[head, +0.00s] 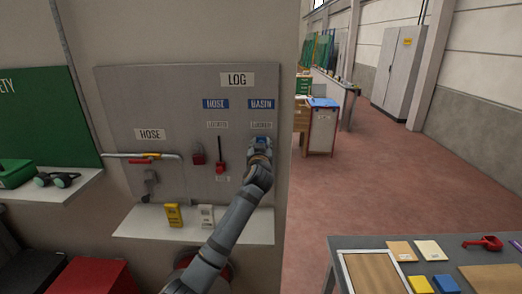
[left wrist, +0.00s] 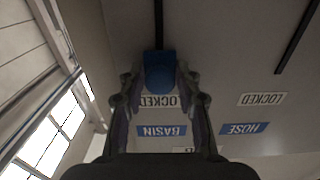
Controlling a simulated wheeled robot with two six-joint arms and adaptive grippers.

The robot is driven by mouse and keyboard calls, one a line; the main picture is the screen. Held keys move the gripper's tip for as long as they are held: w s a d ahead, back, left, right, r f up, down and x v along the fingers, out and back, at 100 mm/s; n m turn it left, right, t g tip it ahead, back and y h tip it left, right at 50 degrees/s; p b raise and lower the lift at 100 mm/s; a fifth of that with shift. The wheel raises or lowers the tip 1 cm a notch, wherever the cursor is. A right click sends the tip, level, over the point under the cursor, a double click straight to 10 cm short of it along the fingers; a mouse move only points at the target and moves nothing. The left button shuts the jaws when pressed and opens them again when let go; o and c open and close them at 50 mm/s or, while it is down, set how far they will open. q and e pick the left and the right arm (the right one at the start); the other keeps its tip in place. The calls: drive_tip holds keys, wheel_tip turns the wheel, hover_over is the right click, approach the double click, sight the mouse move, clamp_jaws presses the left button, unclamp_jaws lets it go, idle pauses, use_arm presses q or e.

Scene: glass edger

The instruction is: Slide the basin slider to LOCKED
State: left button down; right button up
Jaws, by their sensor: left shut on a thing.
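The blue basin slider (left wrist: 160,72) is between the fingers of my left gripper (left wrist: 160,84) in the left wrist view, which is upside down. In the head view a little blue of the slider shows at my left gripper (head: 260,146), under the blue BASIN sign (head: 261,104). My left gripper is shut on the slider. The slider is close by the basin LOCKED label (left wrist: 158,101) and looks to touch or overlap its edge. The black track (left wrist: 158,25) runs away from it on the side opposite the label. My right gripper is not in view.
The red hose slider (head: 221,168) sits low on its own track, left of my gripper. A white shelf (head: 140,224) below the board holds a yellow and a white item. A table (head: 440,242) with several items stands at right. The floor between is clear.

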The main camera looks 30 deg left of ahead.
use_arm(q)
drive_tip(key=shift+r, duration=0.3)
drive_tip(key=c, duration=1.1)
unclamp_jaws()
drive_tip(key=shift+o, duration=0.2)
drive_tip(key=shift+f, duration=0.1)
drive_tip(key=shift+s+d, duration=0.15)
drive_tip(key=shift+s, duration=0.1)
drive_tip(key=v, duration=1.1)
drive_tip(key=shift+s, duration=0.25)
